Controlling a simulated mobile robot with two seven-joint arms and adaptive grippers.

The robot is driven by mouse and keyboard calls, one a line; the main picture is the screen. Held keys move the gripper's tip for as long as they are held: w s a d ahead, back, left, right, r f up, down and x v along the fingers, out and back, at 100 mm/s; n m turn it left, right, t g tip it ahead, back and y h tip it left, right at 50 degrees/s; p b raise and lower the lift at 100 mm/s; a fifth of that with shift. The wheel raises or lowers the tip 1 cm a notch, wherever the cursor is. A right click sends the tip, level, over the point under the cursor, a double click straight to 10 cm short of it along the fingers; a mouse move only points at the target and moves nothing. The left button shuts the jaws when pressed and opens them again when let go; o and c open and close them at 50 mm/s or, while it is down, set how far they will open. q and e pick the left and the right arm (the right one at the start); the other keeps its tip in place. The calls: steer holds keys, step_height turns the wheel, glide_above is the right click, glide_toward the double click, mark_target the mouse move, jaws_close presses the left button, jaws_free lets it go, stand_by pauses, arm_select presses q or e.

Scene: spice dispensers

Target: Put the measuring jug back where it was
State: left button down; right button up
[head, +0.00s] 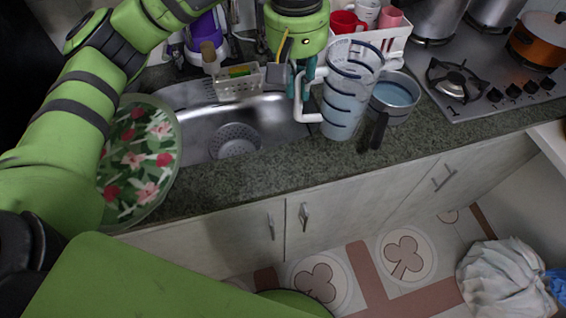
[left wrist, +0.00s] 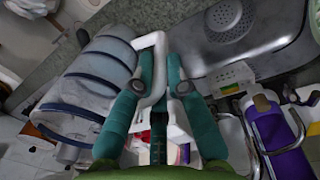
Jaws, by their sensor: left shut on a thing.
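The measuring jug (head: 347,100) is a tall, clear bluish vessel with dark bands and a white handle. It is upright or nearly so over the counter, just right of the sink; I cannot tell whether its base touches the counter. My left gripper (head: 300,84) comes down from above, its teal fingers shut on the jug's handle. In the left wrist view, the fingers (left wrist: 160,72) close around the white handle, with the banded jug body (left wrist: 88,88) to their left. My right gripper is not in view.
A saucepan (head: 396,92) with a dark handle stands close right of the jug. A white rack with cups (head: 367,25) is behind it. The sink (head: 262,120) lies left, with a floral bowl (head: 138,160) beyond. The stove (head: 500,75) is at right.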

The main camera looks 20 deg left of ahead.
arm_select(q)
steer(key=shift+d+r, duration=0.35)
steer(key=shift+r, duration=0.05)
steer(key=shift+s+a+f+n, duration=0.1)
steer(key=shift+s+a+n, duration=0.1)
steer(key=shift+s+n, duration=0.1)
steer(key=s+a+f+p, duration=0.4)
steer(key=s+a+f, duration=0.1)
steer(key=a+f, duration=0.4)
steer(key=shift+a+f, duration=0.4)
steer(key=shift+f, duration=0.5)
steer(key=c, duration=1.2)
jaws_free()
steer(key=shift+c, duration=0.2)
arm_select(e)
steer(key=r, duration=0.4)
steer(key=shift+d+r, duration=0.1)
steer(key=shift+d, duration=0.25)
